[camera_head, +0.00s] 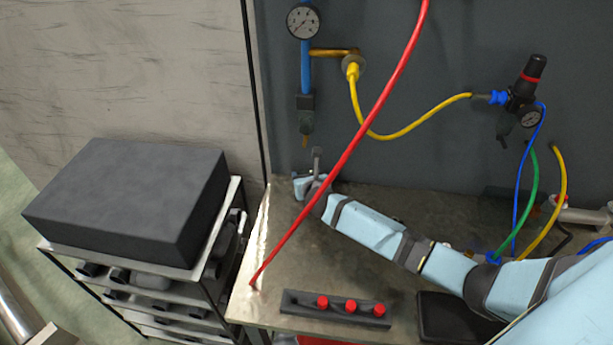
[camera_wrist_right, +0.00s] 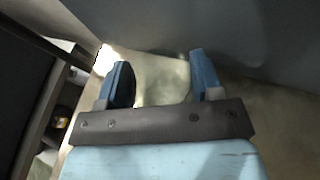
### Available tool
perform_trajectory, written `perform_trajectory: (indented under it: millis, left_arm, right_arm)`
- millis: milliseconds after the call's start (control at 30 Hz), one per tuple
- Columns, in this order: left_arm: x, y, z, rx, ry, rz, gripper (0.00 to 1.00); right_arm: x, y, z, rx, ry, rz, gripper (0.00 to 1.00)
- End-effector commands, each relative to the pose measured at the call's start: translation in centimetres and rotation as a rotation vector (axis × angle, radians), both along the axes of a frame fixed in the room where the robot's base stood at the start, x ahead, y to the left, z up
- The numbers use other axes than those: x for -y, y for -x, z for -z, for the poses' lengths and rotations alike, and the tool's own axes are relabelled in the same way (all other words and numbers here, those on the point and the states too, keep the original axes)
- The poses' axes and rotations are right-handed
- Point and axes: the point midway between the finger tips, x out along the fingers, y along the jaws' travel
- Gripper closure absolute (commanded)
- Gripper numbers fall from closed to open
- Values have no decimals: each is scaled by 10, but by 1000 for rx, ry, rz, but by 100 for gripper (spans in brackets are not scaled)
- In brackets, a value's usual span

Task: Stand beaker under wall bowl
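My right gripper (camera_head: 310,181) is low at the back left corner of the metal bench, close to the grey wall. My left gripper is not in view.
A red hose (camera_head: 370,127) crosses in front of the wall down to the bench's left edge. A black strip with red knobs (camera_head: 337,308) lies at the front. A regulator (camera_head: 523,95) with coloured hoses is at right. A rack with a dark box (camera_head: 130,200) stands left.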

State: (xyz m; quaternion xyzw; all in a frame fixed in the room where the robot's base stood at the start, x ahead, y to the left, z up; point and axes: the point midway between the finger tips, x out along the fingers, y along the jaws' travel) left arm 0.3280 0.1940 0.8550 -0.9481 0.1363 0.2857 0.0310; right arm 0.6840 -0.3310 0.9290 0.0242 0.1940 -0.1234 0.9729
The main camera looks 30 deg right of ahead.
Motion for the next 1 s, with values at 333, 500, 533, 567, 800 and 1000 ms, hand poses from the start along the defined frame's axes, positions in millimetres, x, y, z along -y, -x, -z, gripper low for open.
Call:
perform_trajectory:
  millis: [333, 500, 533, 567, 800, 1000]
  left_arm:
    - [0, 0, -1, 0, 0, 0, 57]
    - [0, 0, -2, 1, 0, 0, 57]
    - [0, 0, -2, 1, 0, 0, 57]
    - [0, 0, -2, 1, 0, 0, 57]
    - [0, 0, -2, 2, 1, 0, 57]
    - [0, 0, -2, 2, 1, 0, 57]
  right_arm:
    - [0, 0, -3, 0, -1, 0, 33]
    - [-5, 19, -11, 0, 0, -2, 33]
    - [-6, 24, -13, -1, 0, -2, 33]
    - [-7, 30, -16, -1, 0, -2, 33]
    - [-19, 76, -35, 0, 1, -1, 33]
    - [-26, 101, -46, 0, 0, 0, 33]
